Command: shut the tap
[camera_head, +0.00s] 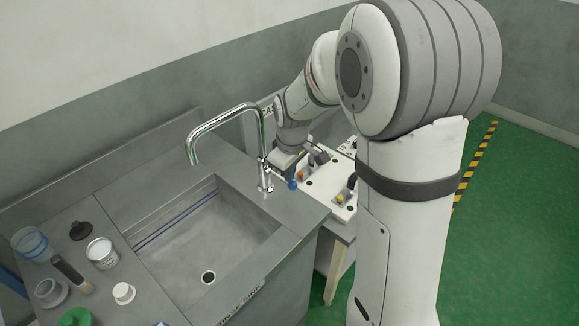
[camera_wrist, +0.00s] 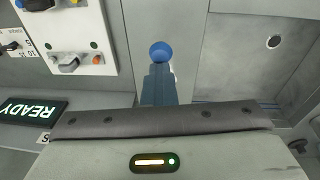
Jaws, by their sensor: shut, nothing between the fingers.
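The chrome tap (camera_head: 262,140) stands at the right side of the sink, its curved spout reaching left over the basin. I see no stream of water under the spout. The tap's handle ends in a blue ball knob (camera_head: 292,185), to the right of the tap's base. In the wrist view the blue knob (camera_wrist: 160,51) shows just at the tips of my gripper (camera_wrist: 159,69). The gripper is shut and empty. In the head view my gripper (camera_head: 287,172) is close above the knob, partly hidden by the tap. I cannot tell whether it touches the knob.
The sink basin (camera_head: 225,235) is empty, with a drain. On the left counter stand a white tub (camera_head: 101,252), a small white cup (camera_head: 123,292), a brush (camera_head: 72,273) and other items. A white control panel (camera_head: 335,188) with coloured knobs lies right of the tap.

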